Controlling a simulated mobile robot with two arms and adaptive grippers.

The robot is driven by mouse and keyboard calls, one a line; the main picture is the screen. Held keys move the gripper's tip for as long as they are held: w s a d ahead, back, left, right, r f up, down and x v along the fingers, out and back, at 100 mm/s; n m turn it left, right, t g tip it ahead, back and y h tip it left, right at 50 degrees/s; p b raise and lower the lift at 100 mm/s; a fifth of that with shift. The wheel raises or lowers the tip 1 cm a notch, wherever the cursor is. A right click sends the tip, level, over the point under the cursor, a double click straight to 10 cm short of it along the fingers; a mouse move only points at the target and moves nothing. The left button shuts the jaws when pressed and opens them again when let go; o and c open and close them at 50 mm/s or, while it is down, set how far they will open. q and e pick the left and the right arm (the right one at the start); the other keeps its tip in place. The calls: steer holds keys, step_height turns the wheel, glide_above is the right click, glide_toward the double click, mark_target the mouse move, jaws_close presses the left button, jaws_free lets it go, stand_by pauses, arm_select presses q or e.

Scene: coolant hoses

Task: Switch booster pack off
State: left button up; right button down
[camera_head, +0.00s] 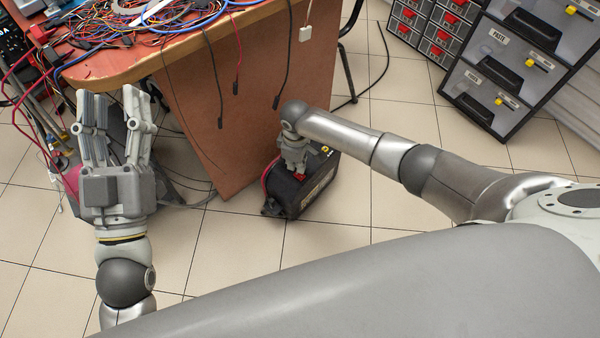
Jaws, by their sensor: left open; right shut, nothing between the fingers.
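The booster pack (318,193) is a black box on the tiled floor, beside the orange-brown side panel of the desk. A small red part (299,177) and a small yellow part (325,150) show on its top. My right gripper (298,172) is shut and points down at the top of the pack, close to the red part. I cannot tell whether it touches. The gripper hides part of the pack's top. My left gripper (114,98) is open and empty, left of the pack, in front of the desk's left end.
The desk (150,57) carries a tangle of cables, and several hang over its edge. Red and dark cables run at the far left. Grey drawer cabinets (490,75) with red and yellow parts stand at the upper right.

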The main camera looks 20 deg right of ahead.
mark_target(297, 173)
steer(key=shift+r+p, duration=0.3)
steer(key=shift+r, duration=0.05)
steer(key=shift+r+p, duration=0.75)
steer(key=shift+p, duration=0.1)
steer(key=shift+r+p, duration=0.25)
steer(key=shift+p, duration=0.05)
steer(key=shift+r, duration=0.25)
arm_select(q)
steer(key=s+a+f+g+y, duration=0.1)
steer(key=f+g+y, duration=0.1)
steer(key=f+g, duration=0.4)
steer(key=s+a+f+g+y+p, duration=0.1)
steer(key=f+g, duration=0.5)
steer(key=f, duration=0.7)
steer(key=shift+s+a+y+p, duration=0.3)
steer(key=shift+s+a+y, duration=0.25)
steer(key=shift+a, duration=0.25)
arm_select(e)
steer(key=shift+r, duration=0.5)
arm_select(q)
steer(key=shift+w+f, duration=0.1)
steer(key=shift+w, duration=0.05)
